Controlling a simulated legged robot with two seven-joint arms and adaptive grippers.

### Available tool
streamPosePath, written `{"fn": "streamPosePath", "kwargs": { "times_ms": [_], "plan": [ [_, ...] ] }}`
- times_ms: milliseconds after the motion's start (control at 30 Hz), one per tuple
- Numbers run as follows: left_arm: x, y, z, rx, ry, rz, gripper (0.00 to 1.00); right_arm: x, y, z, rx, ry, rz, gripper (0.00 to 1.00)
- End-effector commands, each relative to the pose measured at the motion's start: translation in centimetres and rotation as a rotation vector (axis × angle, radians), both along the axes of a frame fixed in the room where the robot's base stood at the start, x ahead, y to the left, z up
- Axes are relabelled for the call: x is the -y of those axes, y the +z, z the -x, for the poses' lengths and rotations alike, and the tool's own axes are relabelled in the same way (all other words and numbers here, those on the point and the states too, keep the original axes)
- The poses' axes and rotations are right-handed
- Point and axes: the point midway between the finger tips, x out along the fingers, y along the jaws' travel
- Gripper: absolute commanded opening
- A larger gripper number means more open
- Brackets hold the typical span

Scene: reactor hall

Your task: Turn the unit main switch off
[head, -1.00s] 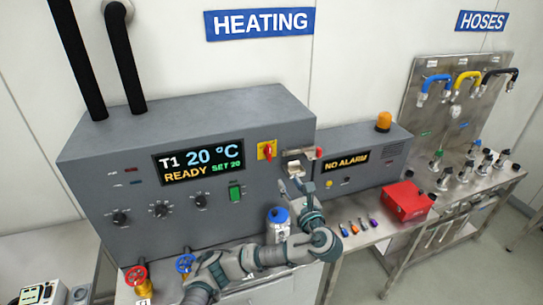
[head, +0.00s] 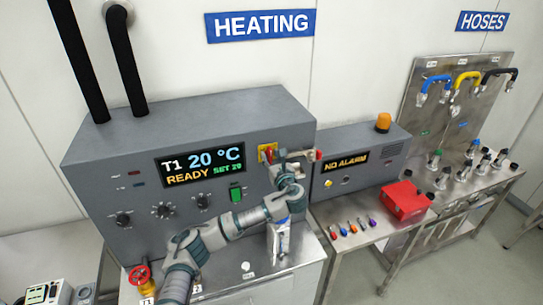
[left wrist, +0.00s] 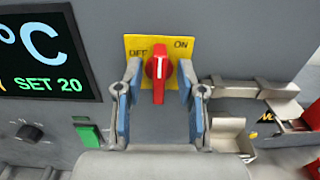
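The unit main switch is a red rotary handle (left wrist: 158,72) on a yellow plate (left wrist: 132,44) marked OFF at left and ON at right. Its handle looks roughly upright, between the two words. In the head view the switch (head: 267,151) is on the front of the grey heating unit (head: 235,122), right of the display. My left gripper (left wrist: 161,70) is open, with one finger on each side of the handle. Gaps show between fingers and handle; I cannot tell how deep the tips reach. In the head view the gripper (head: 279,165) is small and partly hidden by its wrist. My right gripper is not in view.
The display (head: 201,165) reads T1 20 °C, READY, SET 20. A green switch (left wrist: 88,136) sits lower left of my gripper. A metal bracket (left wrist: 243,90) sticks out close to its right. A bottle (head: 281,240) stands behind my forearm.

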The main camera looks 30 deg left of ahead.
Motion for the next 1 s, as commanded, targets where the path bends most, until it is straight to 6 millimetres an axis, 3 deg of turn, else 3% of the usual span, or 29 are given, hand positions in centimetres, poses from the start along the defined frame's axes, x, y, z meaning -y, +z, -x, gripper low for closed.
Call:
{"fn": "streamPosePath", "kwargs": {
  "times_ms": [233,400,1000],
  "plan": [
    [-0.06,-0.02,-0.08,0.000,0.000,0.000,0.39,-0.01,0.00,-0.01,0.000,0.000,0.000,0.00],
    [-0.03,-0.01,-0.08,0.000,0.000,0.000,0.00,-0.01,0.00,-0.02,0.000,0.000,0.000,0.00],
    [0.00,-0.10,0.01,0.096,-0.001,0.083,0.00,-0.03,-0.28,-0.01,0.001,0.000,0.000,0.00]
  ]
}}
